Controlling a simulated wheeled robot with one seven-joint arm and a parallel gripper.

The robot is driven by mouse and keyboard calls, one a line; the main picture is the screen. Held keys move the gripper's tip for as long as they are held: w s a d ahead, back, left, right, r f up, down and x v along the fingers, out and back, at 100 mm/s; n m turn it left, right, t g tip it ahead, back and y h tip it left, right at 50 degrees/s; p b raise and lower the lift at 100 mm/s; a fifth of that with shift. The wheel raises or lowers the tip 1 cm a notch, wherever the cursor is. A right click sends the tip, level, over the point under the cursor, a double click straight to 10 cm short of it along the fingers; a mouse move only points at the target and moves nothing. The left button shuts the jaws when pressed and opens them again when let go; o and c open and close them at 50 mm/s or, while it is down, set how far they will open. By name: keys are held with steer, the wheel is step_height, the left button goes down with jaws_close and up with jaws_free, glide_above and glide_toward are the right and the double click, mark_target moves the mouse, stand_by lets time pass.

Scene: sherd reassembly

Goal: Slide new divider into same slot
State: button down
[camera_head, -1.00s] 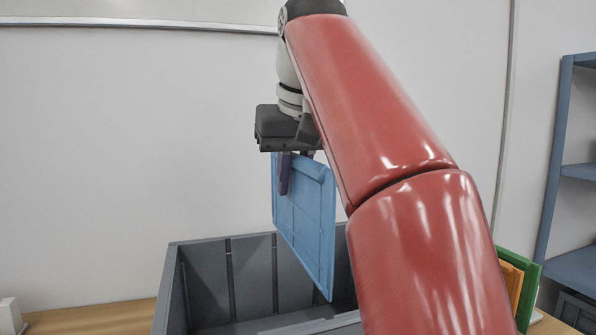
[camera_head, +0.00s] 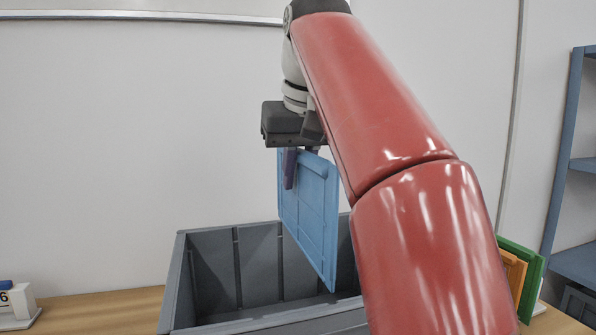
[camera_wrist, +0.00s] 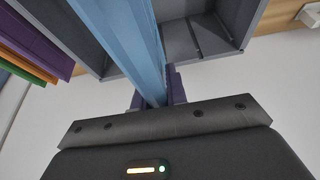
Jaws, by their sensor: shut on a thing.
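The blue divider (camera_head: 310,215) is a flat panel hanging upright from my gripper (camera_head: 298,165). My gripper is shut on its top edge, with purple finger pads on its faces. In the wrist view the divider (camera_wrist: 125,40) runs up from between the fingers (camera_wrist: 158,90). The grey crate (camera_head: 205,275) stands open on the table below, with vertical ribs and slots along its inner back wall. The divider's lower part overlaps the crate's opening in the head view. I cannot tell whether its bottom edge is inside a slot. My red arm hides the crate's right side.
Green (camera_head: 530,272) and orange (camera_head: 512,275) panels stand at the right behind my arm; the wrist view also shows a purple one (camera_wrist: 38,45). A small white block-like object (camera_head: 15,303) is on the table's left. A blue shelf (camera_head: 575,170) stands far right.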

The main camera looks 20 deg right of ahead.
mark_target(297, 242)
steer(key=shift+f+b, duration=0.9)
steer(key=shift+f, duration=0.3)
steer(key=shift+f, duration=0.1)
steer(key=shift+f+b, duration=3.3)
steer(key=shift+f, duration=0.65)
step_height(297, 242, down, 9)
steer(key=b, duration=0.7)
steer(key=shift+r, duration=0.1)
steer(key=c, duration=1.3)
jaws_free()
steer(key=shift+p+v, duration=1.85)
steer(key=shift+v, duration=2)
